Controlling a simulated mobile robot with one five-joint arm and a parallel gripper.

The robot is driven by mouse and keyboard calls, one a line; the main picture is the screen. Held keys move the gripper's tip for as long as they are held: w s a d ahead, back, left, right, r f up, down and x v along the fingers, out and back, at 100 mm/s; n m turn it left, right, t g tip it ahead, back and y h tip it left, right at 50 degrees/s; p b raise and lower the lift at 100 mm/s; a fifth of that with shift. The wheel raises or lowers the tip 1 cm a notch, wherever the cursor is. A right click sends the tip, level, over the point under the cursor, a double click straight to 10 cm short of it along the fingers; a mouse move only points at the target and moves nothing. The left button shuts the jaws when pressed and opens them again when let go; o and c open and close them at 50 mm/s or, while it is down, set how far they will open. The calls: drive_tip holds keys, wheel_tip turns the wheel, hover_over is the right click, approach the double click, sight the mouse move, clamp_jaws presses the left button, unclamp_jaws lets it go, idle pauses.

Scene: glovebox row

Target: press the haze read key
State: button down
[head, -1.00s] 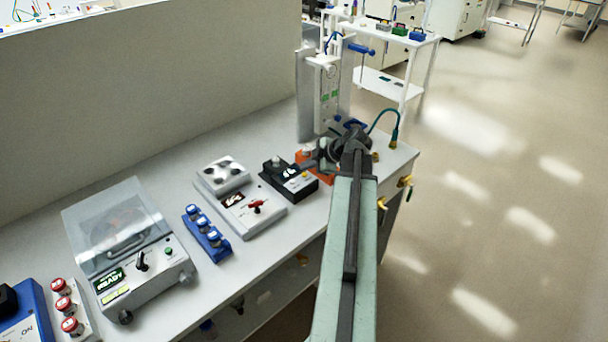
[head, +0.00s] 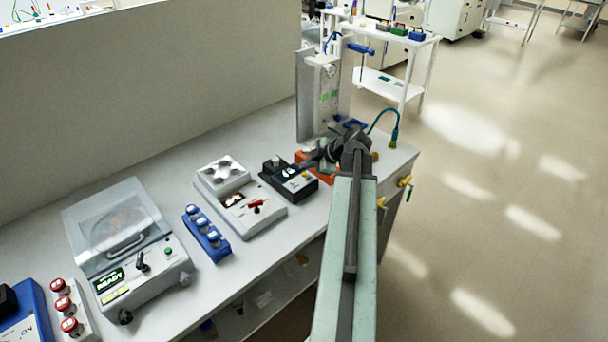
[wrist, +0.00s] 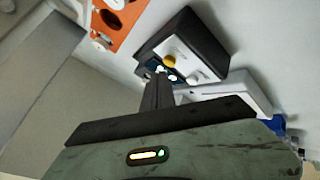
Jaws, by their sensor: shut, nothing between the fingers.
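A black box with a pale front panel (head: 288,180) stands on the bench in the head view and seems to be the haze meter. A round yellow key shows on its panel in the wrist view (wrist: 169,62), beside a small dark display (wrist: 178,77). I cannot read a label on the key. My gripper (wrist: 160,76) is shut and empty. Its tip overlaps the display's near edge in the wrist view, just short of the yellow key; whether it touches the panel I cannot tell. In the head view my gripper (head: 308,166) is over the box's back right part.
An orange holder (head: 325,177) stands close behind the box. A tall white stand (head: 321,105) rises behind my wrist.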

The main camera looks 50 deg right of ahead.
drive_tip(key=shift+f+b, duration=0.3)
drive_tip(key=shift+f, duration=0.1)
drive_tip(key=shift+f+b, duration=0.4)
idle(0.4)
drive_tip(key=shift+r+p, duration=0.8)
drive_tip(key=shift+r, duration=0.1)
wheel_tip(320, 180, up, 5)
drive_tip(key=p, duration=0.5)
idle(0.7)
